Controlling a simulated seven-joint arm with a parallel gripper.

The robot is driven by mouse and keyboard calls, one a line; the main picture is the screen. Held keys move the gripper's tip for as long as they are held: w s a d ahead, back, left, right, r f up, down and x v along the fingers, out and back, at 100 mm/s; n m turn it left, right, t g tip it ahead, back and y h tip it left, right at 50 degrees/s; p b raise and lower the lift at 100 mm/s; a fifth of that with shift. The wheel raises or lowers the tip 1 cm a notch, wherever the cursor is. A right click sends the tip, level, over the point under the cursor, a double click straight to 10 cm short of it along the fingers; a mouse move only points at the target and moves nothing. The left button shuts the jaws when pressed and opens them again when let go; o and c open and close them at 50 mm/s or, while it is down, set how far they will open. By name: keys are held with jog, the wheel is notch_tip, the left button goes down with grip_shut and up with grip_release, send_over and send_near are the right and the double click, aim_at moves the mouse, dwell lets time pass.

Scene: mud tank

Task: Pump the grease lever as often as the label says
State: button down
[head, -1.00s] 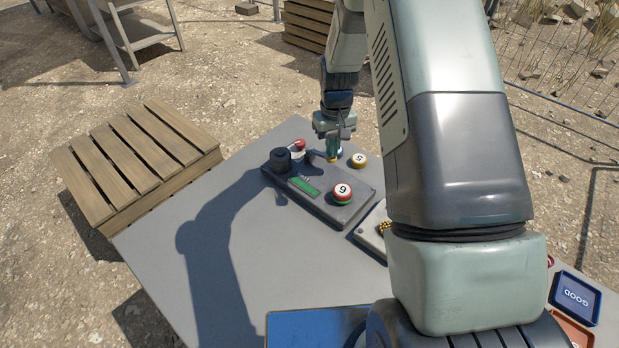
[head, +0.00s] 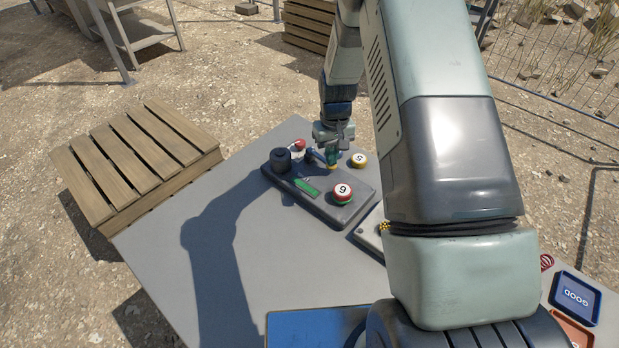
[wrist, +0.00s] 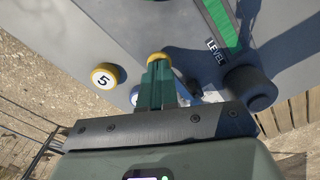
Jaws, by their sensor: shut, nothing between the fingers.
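A grey machine block (head: 325,206) lies on the table and carries the controls. A blue part (head: 317,155), perhaps the grease lever, shows beside my fingers; in the wrist view it is mostly hidden behind them. My gripper (head: 331,162) is shut and empty, its green fingers pointing down over the far side of the block. At their tips in the wrist view is a yellow piece (wrist: 158,58); I cannot tell whether it belongs to the fingers or the block. No pump count is readable.
A yellow-rimmed "5" knob (head: 358,160), a red-and-green "6" knob (head: 342,192), a red knob (head: 299,144) and a black cylinder (head: 280,160) stand close by. The table's left part is clear. A wooden pallet (head: 135,160) stands beyond.

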jog(key=shift+f, duration=0.25)
jog(key=shift+r, duration=1.7)
jog(key=shift+f, duration=0.1)
jog(key=shift+f, duration=1.5)
jog(key=shift+r, duration=1.6)
jog(key=shift+f, duration=0.1)
